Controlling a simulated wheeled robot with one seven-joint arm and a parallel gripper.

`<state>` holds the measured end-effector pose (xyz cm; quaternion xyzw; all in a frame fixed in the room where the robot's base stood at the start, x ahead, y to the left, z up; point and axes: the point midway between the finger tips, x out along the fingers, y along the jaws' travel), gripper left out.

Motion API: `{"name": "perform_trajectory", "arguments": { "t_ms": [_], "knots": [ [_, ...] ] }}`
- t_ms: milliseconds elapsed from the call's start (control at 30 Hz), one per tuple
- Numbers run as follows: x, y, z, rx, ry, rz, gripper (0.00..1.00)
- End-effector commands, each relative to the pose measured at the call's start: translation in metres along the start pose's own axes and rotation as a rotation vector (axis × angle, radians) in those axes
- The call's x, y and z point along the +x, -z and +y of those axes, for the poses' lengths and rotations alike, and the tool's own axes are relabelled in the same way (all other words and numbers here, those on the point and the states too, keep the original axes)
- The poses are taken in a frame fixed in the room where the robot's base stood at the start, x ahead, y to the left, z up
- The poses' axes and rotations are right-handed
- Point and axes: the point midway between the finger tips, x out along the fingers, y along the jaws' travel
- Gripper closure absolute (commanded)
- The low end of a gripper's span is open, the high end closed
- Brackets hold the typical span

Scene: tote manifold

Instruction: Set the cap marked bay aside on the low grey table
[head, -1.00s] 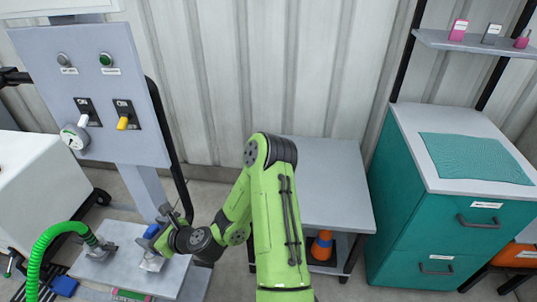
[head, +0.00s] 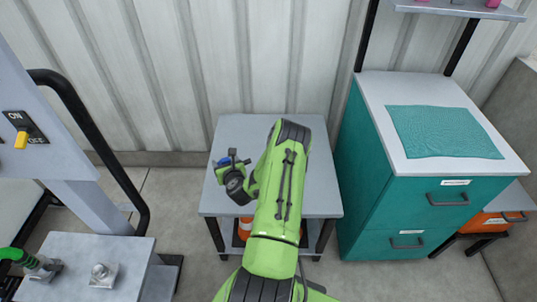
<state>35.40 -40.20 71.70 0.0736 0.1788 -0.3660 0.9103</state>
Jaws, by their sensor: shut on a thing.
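My gripper (head: 231,166) is at the left part of the low grey table (head: 312,200), as seen in the head view. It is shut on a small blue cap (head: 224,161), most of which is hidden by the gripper. Any marking on the cap cannot be read. I cannot tell whether the cap touches the tabletop or is held just above it. A bare metal fitting (head: 100,271) stands on the grey manifold bench at the lower left, with no cap on it.
A teal drawer cabinet (head: 385,205) with a teal mat (head: 440,132) stands right of the table. A black bent rail (head: 110,165) and the panel post are to the left. An orange and white object sits on the table's lower shelf. The tabletop around the gripper looks clear.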

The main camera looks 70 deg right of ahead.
Motion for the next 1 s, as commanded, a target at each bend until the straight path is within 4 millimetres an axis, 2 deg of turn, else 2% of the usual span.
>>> {"name": "perform_trajectory", "arguments": {
  "t_ms": [200, 367, 533, 900, 933, 1000],
  "knots": [
    [0.019, 0.047, -0.004, 0.004, 0.008, 0.000, 0.67],
    [0.027, 0.065, -0.003, 0.002, 0.007, -0.001, 0.67],
    [0.038, 0.093, -0.003, 0.003, 0.006, 0.000, 0.67],
    [0.040, 0.097, -0.003, 0.002, 0.006, -0.001, 0.67],
    [0.040, 0.097, -0.003, 0.001, 0.006, 0.000, 0.26],
    [0.039, 0.096, -0.003, 0.001, 0.006, 0.000, 0.15]
  ]
}}
